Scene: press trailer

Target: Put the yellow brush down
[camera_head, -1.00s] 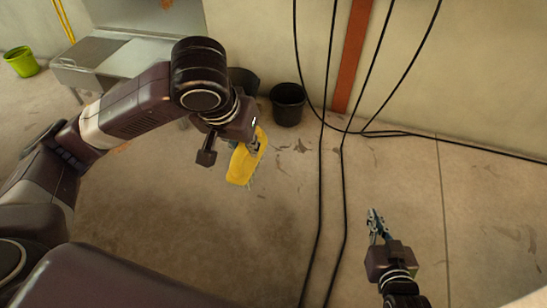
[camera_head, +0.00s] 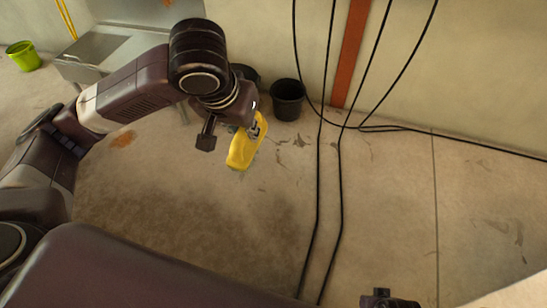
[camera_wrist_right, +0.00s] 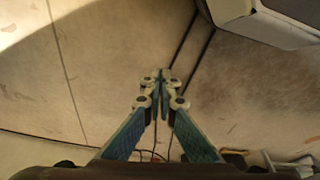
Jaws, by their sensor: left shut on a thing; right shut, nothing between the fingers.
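The yellow brush (camera_head: 243,151) hangs from my left gripper (camera_head: 256,127) in the head view. The left fingers are shut on its upper end, and its lower end points down and slightly left over the concrete floor. The brush appears to be off the floor, though its exact height is hard to tell. My right gripper (camera_wrist_right: 160,82) shows in the right wrist view with its fingertips together and nothing between them. In the head view only a bit of the right wrist shows at the bottom edge.
A black bucket (camera_head: 287,99) stands by the wall, with a darker container beside it. A metal sink unit (camera_head: 103,57) and a green bucket (camera_head: 23,56) are at the left. Black cables (camera_head: 340,160) hang down and cross the floor. The middle floor (camera_head: 180,215) is open.

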